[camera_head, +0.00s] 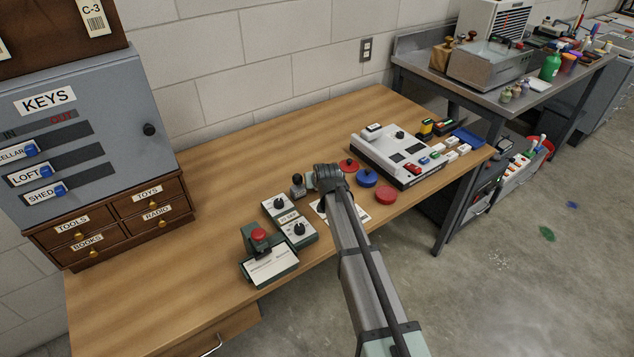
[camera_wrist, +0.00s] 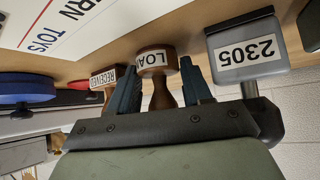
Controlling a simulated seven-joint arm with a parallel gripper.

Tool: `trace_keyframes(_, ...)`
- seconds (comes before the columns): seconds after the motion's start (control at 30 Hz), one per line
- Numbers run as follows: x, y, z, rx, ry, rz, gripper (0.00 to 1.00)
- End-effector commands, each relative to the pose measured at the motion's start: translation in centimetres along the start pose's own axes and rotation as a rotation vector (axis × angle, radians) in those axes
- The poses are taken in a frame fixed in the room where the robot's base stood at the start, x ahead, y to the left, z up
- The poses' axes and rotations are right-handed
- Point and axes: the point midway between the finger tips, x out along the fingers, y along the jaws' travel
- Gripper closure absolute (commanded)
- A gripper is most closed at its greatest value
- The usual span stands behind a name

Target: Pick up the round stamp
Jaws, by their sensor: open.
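The round stamp (camera_wrist: 157,60), a wooden stamp labelled "LOAN" with a rounded head, shows upside down in the wrist view. My gripper (camera_wrist: 160,72) is open, with one dark finger on each side of the stamp's handle. I cannot tell whether either finger touches it. In the head view my gripper (camera_head: 326,178) is low over the wooden desk, and my arm hides the round stamp there.
Red (camera_head: 348,165), blue (camera_head: 366,178) and red (camera_head: 385,195) pads lie right of my gripper. The desk's back (camera_head: 265,140) is clear.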

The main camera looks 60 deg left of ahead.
Motion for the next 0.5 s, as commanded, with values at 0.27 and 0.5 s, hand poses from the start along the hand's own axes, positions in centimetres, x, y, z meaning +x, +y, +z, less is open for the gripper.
trace_keyframes(0.27,-0.08,0.00,0.00,0.000,0.000,0.000,0.66)
trace_keyframes(0.5,-0.10,0.00,-0.01,0.000,0.001,0.000,0.87)
